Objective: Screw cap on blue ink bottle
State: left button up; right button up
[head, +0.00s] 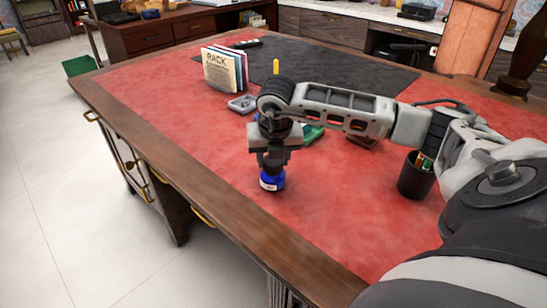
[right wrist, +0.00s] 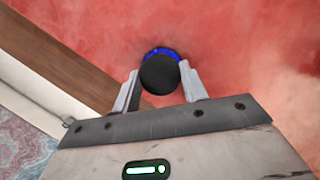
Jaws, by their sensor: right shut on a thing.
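The blue ink bottle (head: 271,180) stands upright on the red leather desk top, near its left edge. In the right wrist view a thin blue rim of the bottle (right wrist: 160,52) shows behind a round black cap (right wrist: 159,75). My right gripper (head: 272,163) points straight down over the bottle. In the right wrist view its fingers (right wrist: 160,88) are on either side of the black cap and shut on it. The cap is over the bottle's mouth; how well it is seated cannot be seen. My left gripper is not in view.
A black pen cup (head: 415,180) stands right of the bottle. A small grey tray (head: 242,104), a rack of booklets (head: 222,72) and a dark mat (head: 340,70) lie farther back. A green object (head: 313,133) is partly hidden behind my gripper. The leather in front is clear.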

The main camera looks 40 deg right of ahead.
jog(key=shift+f, duration=0.1)
jog(key=m, duration=0.3)
jog(key=shift+a+g+h, duration=0.15)
jog(key=shift+g+h, duration=0.15)
jog(key=shift+m, duration=0.5)
jog(key=m+g, duration=0.1)
jog(key=m, duration=0.2)
jog(key=shift+w+m+h, duration=0.1)
jog(key=shift+m+h, duration=0.2)
jog(key=shift+m, duration=0.1)
jog(key=shift+m+g, duration=0.3)
jog(key=m+p, duration=0.1)
jog(key=m, duration=0.1)
jog(key=shift+w+m+g, duration=0.1)
jog(key=shift+m+g, duration=0.2)
jog(key=shift+g, duration=0.1)
jog(key=shift+m, duration=0.5)
